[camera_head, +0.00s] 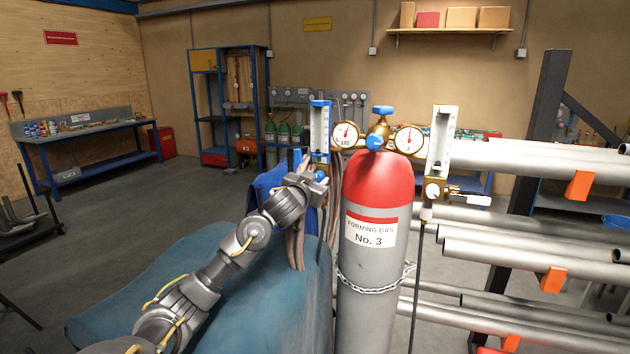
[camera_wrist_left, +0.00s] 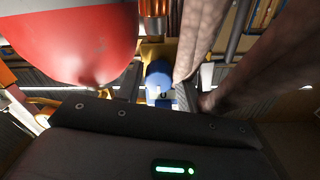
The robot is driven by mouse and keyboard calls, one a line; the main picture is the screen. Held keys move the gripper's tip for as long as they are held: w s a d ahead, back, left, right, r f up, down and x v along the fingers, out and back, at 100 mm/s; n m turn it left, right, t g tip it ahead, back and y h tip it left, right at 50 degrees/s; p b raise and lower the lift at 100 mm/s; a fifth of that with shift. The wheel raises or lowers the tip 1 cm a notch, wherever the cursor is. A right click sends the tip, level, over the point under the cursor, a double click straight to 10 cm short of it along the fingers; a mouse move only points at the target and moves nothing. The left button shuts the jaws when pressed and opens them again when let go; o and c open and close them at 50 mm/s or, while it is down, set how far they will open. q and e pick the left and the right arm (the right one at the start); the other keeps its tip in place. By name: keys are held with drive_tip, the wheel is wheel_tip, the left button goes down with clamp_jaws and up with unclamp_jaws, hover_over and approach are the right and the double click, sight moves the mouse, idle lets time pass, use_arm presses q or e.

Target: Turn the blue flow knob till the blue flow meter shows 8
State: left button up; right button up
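The blue flow meter (camera_head: 320,130) is an upright clear tube in a blue frame, left of the gauges. Its scale is too small to read. The blue flow knob (camera_head: 321,176) sits at its foot. My left gripper (camera_head: 307,172) is right at the knob, on its left side, and partly covers that area. In the left wrist view the blue knob (camera_wrist_left: 158,80) shows just beyond the dark gripper body. My right gripper is in neither view.
The red-topped gas cylinder (camera_head: 375,260), held by a chain, stands right of my left arm. Two round gauges (camera_head: 409,139) and a white-framed flow meter (camera_head: 441,145) are to the right. Hoses (camera_head: 296,245) hang below the knob. A pipe rack (camera_head: 545,210) fills the right side.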

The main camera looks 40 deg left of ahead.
use_arm(q)
drive_tip(key=c, duration=0.6)
drive_tip(key=shift+m, duration=0.3)
drive_tip(key=m+b, duration=0.3)
drive_tip(key=m, duration=0.8)
drive_tip(key=shift+r+b, duration=0.1)
drive_tip(key=shift+b, duration=0.25)
drive_tip(key=shift+m, duration=0.5)
drive_tip(key=o, duration=1)
